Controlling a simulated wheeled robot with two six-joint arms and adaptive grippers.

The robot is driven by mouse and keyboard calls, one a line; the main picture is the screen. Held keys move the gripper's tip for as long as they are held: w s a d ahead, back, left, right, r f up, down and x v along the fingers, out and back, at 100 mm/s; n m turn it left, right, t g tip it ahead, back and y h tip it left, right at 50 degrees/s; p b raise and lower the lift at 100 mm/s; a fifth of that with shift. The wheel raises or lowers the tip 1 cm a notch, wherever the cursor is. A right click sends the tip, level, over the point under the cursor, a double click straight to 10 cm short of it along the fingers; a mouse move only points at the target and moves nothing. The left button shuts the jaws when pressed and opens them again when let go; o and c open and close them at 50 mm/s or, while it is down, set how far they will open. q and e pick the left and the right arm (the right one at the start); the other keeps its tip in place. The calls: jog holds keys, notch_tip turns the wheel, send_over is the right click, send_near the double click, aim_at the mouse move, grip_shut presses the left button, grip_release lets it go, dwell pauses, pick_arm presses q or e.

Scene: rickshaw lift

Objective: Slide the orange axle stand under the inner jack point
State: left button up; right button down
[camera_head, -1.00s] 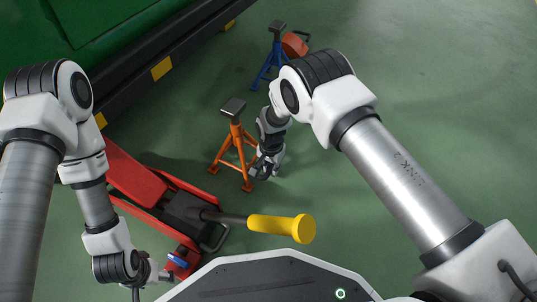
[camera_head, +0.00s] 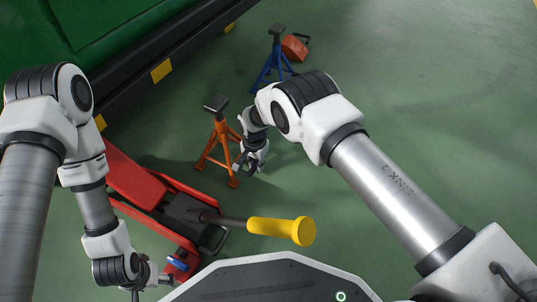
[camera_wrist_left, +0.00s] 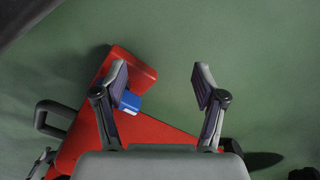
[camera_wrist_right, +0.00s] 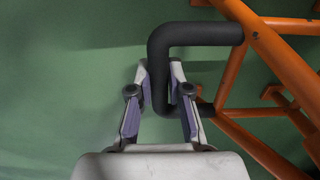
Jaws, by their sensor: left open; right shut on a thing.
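The orange axle stand (camera_head: 221,130) stands upright on the green floor, right of the vehicle's dark sill (camera_head: 135,88) and apart from it in the head view. Yellow marks (camera_head: 161,69) show along the sill; I cannot tell which is the inner jack point. My right gripper (camera_head: 247,164) is low at the stand's right side. In the right wrist view its fingers (camera_wrist_right: 160,82) are shut on the stand's black bent handle (camera_wrist_right: 195,35). My left gripper (camera_wrist_left: 158,82) is open and empty above the red jack (camera_wrist_left: 150,133), with a blue block (camera_wrist_left: 130,102) by one finger.
The red floor jack (camera_head: 133,180) with its yellow-ended handle (camera_head: 280,229) lies in front of the orange stand. A blue axle stand (camera_head: 277,50) and an orange-red object (camera_head: 295,47) are farther back. The floor at the right is clear.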

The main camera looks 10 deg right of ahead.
jog(key=shift+w+a, duration=0.55)
jog(key=shift+a, duration=0.3)
jog(key=shift+w+a, duration=0.55)
jog(key=shift+a, duration=0.3)
jog(key=shift+w+a, duration=0.55)
jog(key=shift+a, duration=0.3)
jog(key=shift+w+a+r, duration=0.1)
jog(key=shift+w+a, duration=0.25)
jog(key=shift+a, duration=0.2)
jog(key=c, duration=1)
grip_release()
jog(key=shift+o, duration=0.2)
jog(key=shift+s, duration=0.1)
pick_arm(q)
jog(key=shift+w, duration=0.1)
